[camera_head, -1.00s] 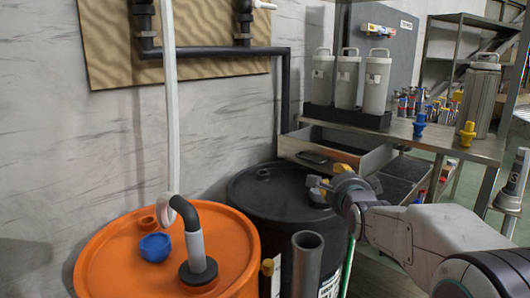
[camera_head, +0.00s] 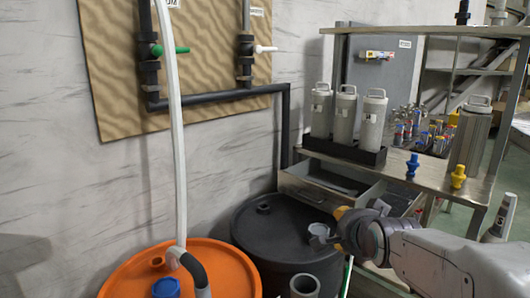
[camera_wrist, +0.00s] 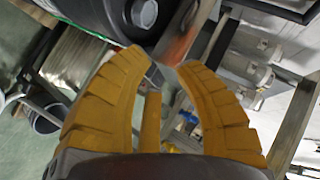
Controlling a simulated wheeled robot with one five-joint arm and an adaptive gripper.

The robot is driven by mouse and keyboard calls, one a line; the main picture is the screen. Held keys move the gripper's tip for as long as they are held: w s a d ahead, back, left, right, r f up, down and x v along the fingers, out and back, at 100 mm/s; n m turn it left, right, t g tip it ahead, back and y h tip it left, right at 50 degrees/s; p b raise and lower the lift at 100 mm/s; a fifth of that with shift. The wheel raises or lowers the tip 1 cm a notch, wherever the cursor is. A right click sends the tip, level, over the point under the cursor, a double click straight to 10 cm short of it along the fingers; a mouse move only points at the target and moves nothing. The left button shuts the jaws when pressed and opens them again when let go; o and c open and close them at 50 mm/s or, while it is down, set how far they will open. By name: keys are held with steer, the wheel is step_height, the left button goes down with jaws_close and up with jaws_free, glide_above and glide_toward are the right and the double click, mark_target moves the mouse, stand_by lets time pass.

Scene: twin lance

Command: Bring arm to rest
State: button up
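My gripper (camera_head: 328,226) is at the end of my arm, which reaches in from the lower right in the head view. It is in front of the right part of the black drum's top, seen from the head. In the wrist view, the two ribbed yellow fingers of my gripper (camera_wrist: 163,62) curve towards each other with a gap between their tips. I see nothing held between them. A dark rounded object and a grey metal edge lie beyond the tips.
An orange drum (camera_head: 215,262) with a hose stands at the lower left, beside the black drum (camera_head: 262,228). A metal workbench (camera_head: 435,180) with open drawers (camera_head: 320,183) stands behind my arm. It bears white canisters (camera_head: 344,117) and blue and yellow fittings. Pipes run along the wall.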

steer(key=s+r+n+g+p, duration=0.2)
steer(key=s+r+n+p, duration=0.2)
steer(key=s+p, duration=0.4)
steer(key=s+r+n+g+p, duration=0.3)
steer(key=s+p, duration=0.5)
steer(key=s, duration=0.3)
steer(key=s+r+n+g+p, duration=0.3)
steer(key=s+r+n+p, duration=0.2)
steer(key=s, duration=0.4)
steer(key=r+p, duration=0.1)
steer(key=p, duration=0.1)
steer(key=shift+s+r+n+p, duration=0.15)
steer(key=shift+r+n+p, duration=0.25)
